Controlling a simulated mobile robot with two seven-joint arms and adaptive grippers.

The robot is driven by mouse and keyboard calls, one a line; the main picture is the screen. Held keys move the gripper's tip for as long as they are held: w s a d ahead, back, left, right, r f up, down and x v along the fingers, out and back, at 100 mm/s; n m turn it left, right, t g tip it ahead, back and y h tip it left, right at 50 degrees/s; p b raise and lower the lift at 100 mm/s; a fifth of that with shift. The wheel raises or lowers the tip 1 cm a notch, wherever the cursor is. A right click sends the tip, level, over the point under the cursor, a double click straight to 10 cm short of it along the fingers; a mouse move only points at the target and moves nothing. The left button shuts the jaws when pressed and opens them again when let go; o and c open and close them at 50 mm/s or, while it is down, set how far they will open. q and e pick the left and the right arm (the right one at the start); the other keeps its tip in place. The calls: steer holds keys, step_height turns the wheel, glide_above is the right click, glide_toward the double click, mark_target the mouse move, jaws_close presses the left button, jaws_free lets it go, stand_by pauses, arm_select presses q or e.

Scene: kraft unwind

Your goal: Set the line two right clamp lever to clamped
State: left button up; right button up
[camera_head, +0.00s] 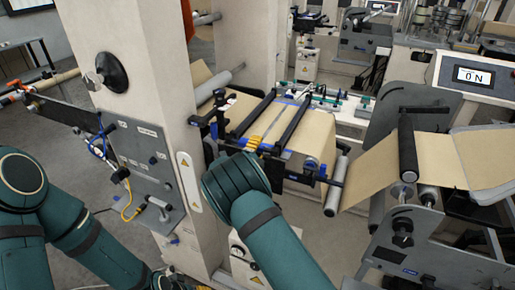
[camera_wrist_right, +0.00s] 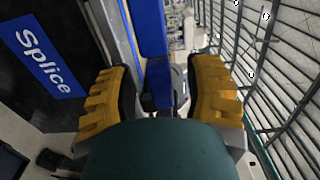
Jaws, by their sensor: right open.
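My right gripper (camera_head: 254,144) reaches the front of the splice table (camera_head: 310,138), its yellow fingers beside the black and blue clamp bars. In the right wrist view the yellow fingers (camera_wrist_right: 160,94) stand apart on either side of a blue bar-like part (camera_wrist_right: 154,35) with a dark block at its lower end. This may be the clamp lever; I cannot tell whether the fingers touch it. My teal forearm hides part of the table front in the head view. My left arm shows at the lower left, but its gripper does not.
Brown kraft web (camera_head: 384,167) runs right from the table over rollers. A display (camera_head: 486,78) reads 0 N. A beige column (camera_head: 135,65) and a grey control panel (camera_head: 140,165) stand left. A blue "Splice" label (camera_wrist_right: 42,60) shows beside the gripper.

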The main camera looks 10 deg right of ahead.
steer(key=v, duration=1.1)
steer(key=shift+s+a, duration=0.25)
steer(key=shift+s, duration=0.05)
